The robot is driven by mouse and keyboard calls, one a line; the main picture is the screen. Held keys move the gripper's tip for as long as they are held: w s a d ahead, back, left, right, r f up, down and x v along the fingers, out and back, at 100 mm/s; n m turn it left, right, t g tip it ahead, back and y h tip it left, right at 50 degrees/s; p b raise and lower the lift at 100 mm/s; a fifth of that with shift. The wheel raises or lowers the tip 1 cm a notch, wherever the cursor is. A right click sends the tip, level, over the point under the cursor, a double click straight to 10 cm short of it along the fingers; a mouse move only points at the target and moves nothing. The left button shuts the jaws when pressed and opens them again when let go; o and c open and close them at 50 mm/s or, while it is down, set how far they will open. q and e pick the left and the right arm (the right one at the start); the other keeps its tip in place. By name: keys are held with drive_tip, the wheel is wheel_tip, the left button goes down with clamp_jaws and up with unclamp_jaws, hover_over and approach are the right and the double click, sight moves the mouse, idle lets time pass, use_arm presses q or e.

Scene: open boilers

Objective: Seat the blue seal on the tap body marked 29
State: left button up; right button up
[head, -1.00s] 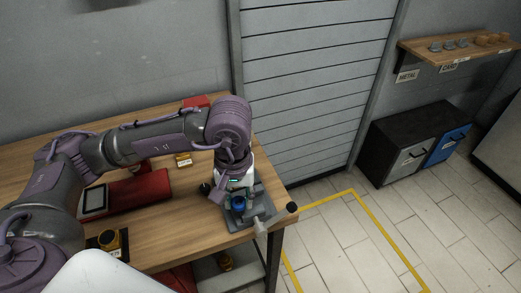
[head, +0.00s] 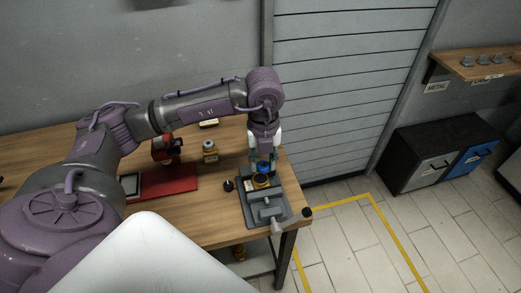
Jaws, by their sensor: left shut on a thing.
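My left gripper (head: 263,165) points down over the far end of a grey vise (head: 272,212) near the table's right edge. It is shut on the blue seal (head: 262,179), which shows at its fingertips. A brass tap body (head: 260,185) shows just under the seal at the vise; I cannot tell whether the two touch. A small pale label lies beside the tap body, too small to read. Another brass body (head: 210,150) with a grey top stands farther back, with its own unreadable label. My right gripper is out of view.
A black knob (head: 228,186) is close to the vise.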

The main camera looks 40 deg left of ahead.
sight(260, 164)
use_arm(q)
drive_tip(key=n, duration=0.2)
drive_tip(key=a+n, duration=0.1)
drive_tip(key=n, duration=0.1)
drive_tip(key=shift+w+r, duration=0.2)
drive_tip(key=shift+w, duration=0.05)
drive_tip(key=shift+w+a+n, duration=0.1)
drive_tip(key=shift+a+n, duration=0.05)
drive_tip(key=shift+n, duration=0.65)
drive_tip(key=shift+f+b, duration=0.85)
drive_tip(key=shift+f, duration=1.25)
drive_tip(key=shift+f+b, duration=0.1)
drive_tip(key=shift+b, duration=0.35)
drive_tip(key=shift+f, duration=0.1)
drive_tip(key=shift+f+b, duration=0.45)
drive_tip(key=shift+b, duration=0.2)
